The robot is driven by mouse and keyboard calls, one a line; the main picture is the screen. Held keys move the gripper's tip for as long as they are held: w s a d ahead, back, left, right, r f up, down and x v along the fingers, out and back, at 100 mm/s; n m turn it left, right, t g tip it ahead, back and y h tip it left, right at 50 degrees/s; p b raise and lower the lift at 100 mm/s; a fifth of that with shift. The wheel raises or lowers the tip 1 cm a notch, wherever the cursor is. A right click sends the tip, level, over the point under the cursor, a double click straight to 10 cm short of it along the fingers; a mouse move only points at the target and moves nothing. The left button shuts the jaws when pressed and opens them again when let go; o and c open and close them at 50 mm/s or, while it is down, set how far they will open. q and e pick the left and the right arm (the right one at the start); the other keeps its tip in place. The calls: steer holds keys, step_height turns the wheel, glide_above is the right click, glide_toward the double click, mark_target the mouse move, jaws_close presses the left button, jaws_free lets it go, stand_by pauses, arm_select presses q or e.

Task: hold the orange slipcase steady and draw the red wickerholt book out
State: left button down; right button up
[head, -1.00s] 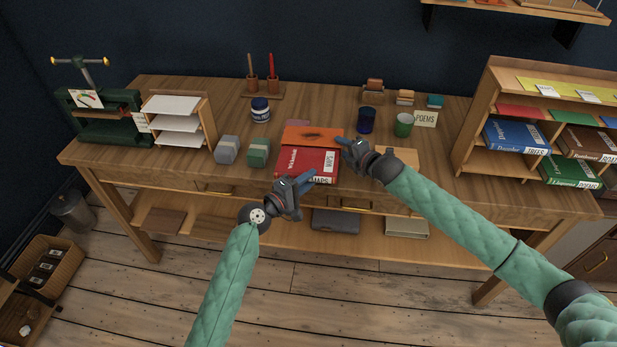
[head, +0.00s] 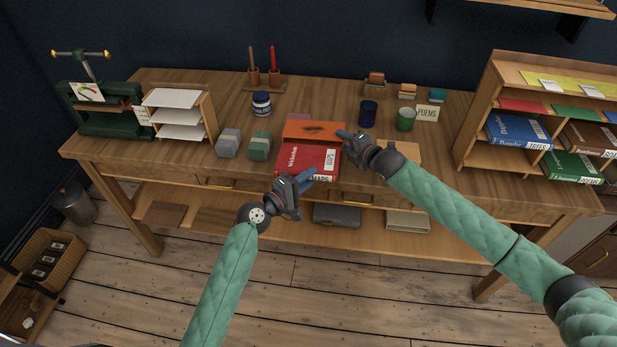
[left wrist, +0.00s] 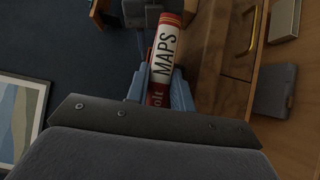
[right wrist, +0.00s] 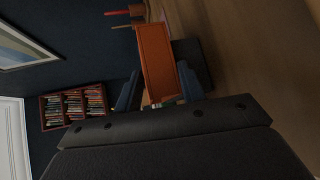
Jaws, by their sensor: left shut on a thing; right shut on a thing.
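The red wickerholt book (head: 304,160) lies flat on the desk, its far part inside the orange slipcase (head: 315,130) and its near part sticking out toward me. My left gripper (head: 310,177) is shut on the book's near end. In the left wrist view the spine with the white MAPS label (left wrist: 164,50) sits between its fingers. My right gripper (head: 345,136) is shut on the orange slipcase at its right side. In the right wrist view the slipcase (right wrist: 156,60) stands between the two fingers. The book's far end is hidden in the slipcase.
Grey (head: 229,143) and green blocks (head: 260,146) stand left of the book. A blue jar (head: 261,104), a dark blue cup (head: 368,113) and a green cup (head: 405,120) stand behind. A bookshelf (head: 487,90) is at right. The floor before the desk is clear.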

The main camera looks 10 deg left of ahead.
steer(key=shift+f, duration=0.1)
steer(key=o, duration=1.1)
steer(key=v, duration=1.2)
steer(key=shift+d, duration=0.1)
